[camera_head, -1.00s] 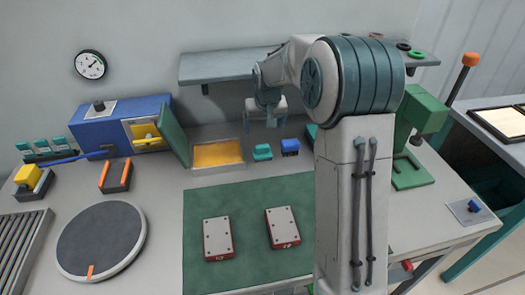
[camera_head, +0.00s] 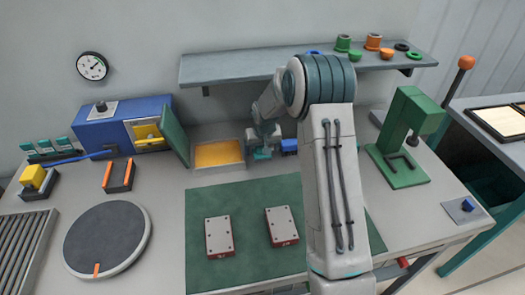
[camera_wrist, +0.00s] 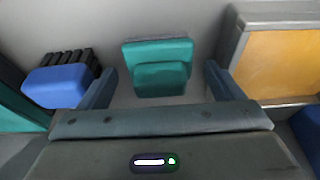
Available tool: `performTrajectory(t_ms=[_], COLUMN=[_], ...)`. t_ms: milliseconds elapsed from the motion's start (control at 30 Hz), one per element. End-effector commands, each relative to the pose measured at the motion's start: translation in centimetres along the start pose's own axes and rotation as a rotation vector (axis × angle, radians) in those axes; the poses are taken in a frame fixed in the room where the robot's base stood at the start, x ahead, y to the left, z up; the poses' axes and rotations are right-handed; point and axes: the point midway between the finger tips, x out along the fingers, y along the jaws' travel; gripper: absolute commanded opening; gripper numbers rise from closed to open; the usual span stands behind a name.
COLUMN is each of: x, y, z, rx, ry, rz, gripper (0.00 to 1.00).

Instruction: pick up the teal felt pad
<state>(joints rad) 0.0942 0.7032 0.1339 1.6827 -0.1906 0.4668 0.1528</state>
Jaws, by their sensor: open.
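The teal felt pad (camera_wrist: 162,79) lies on the grey bench; in the wrist view it shows as two teal parts, one in front of the other. In the head view the teal pad (camera_head: 262,154) is largely covered by my gripper (camera_head: 263,140), which is low over it, between the yellow-orange tray and the blue item. In the wrist view my gripper (camera_wrist: 160,68) is open, with one finger on each side of the pad and a visible gap on both sides. I cannot tell whether the fingertips touch the bench.
A blue block with black ridges (camera_wrist: 57,84) sits just outside one finger. The raised-edge tray with an orange floor (camera_wrist: 284,62) is close to the other finger. The grey shelf (camera_head: 235,67) hangs above and behind. A green press (camera_head: 402,150) stands to the right.

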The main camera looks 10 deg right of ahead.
Motion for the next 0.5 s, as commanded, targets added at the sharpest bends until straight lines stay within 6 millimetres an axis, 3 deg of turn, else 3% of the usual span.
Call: performTrajectory(t_ms=[333, 500], x=[0.67, 0.65], y=[-0.04, -0.04], z=[-0.01, -0.01], rx=[0.000, 0.000], ry=[0.001, 0.001], rz=[0.000, 0.000], gripper=[0.87, 0.40])
